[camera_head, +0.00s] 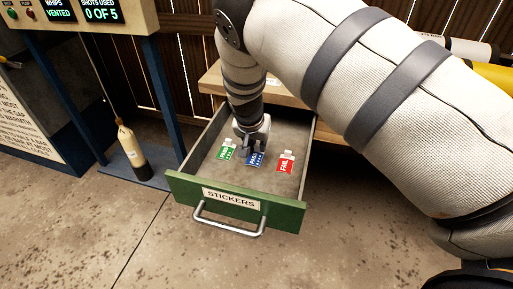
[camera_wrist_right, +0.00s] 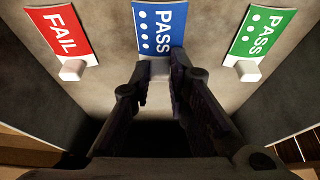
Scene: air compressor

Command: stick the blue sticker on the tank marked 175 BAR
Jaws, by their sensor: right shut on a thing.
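The blue PASS sticker (camera_head: 255,159) lies in the open drawer between a green PASS sticker (camera_head: 227,149) and a red FAIL sticker (camera_head: 285,163). In the right wrist view the blue sticker (camera_wrist_right: 160,26) is at the top middle, with its pale tab (camera_wrist_right: 159,68) between my fingers. My right gripper (camera_head: 256,147) reaches down into the drawer and is shut on that tab; it also fills the lower middle of the wrist view (camera_wrist_right: 158,78). The tank marked 175 BAR cannot be made out. My left gripper is not in view.
The drawer (camera_head: 235,203), labelled STICKERS, has a green front and a metal handle (camera_head: 228,226). A yellow cylinder (camera_head: 497,76) shows partly at the far right. Floor in front is clear.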

